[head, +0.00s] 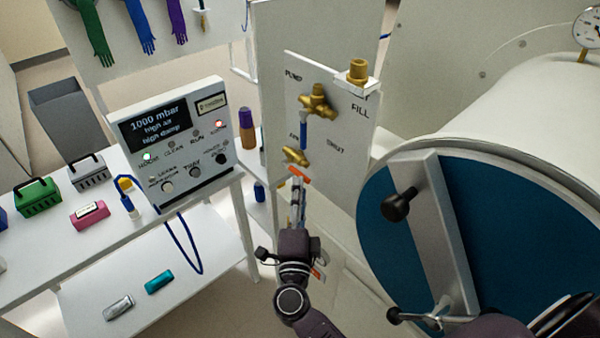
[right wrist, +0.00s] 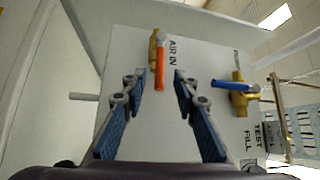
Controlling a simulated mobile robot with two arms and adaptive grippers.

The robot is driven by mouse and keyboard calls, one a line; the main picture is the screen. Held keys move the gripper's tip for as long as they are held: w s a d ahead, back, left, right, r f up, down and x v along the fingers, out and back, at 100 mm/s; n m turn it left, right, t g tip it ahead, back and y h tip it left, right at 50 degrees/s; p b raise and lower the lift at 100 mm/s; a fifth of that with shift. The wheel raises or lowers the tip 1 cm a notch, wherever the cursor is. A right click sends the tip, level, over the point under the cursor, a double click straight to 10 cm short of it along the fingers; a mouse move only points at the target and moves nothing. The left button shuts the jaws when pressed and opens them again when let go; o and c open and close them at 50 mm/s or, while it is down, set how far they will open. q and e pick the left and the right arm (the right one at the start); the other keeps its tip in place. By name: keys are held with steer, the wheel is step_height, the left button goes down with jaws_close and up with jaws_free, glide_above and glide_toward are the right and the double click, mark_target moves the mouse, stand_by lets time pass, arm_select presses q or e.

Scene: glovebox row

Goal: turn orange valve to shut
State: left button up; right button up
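The orange valve has a brass body (head: 295,157) low on the white panel and an orange lever (head: 299,175). In the right wrist view the orange lever (right wrist: 159,70) lies along the AIR IN lettering. My right gripper (head: 298,190) is just in front of this lever. In the right wrist view my right gripper (right wrist: 160,78) is open, its two blue-padded fingers on either side of the lever's end, with a visible gap on both sides. My left gripper is not in view.
A second valve with a blue lever (head: 303,135) sits just above on the same panel (head: 345,135). A brass fitting (head: 358,72) stands out at the top. A round blue door (head: 390,250) is close on the right. A control box (head: 178,143) stands at left.

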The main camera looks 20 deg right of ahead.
mark_target(301, 174)
steer(key=p+x, duration=0.1)
steer(key=x, duration=0.4)
steer(key=shift+w+d, duration=0.1)
jaws_close()
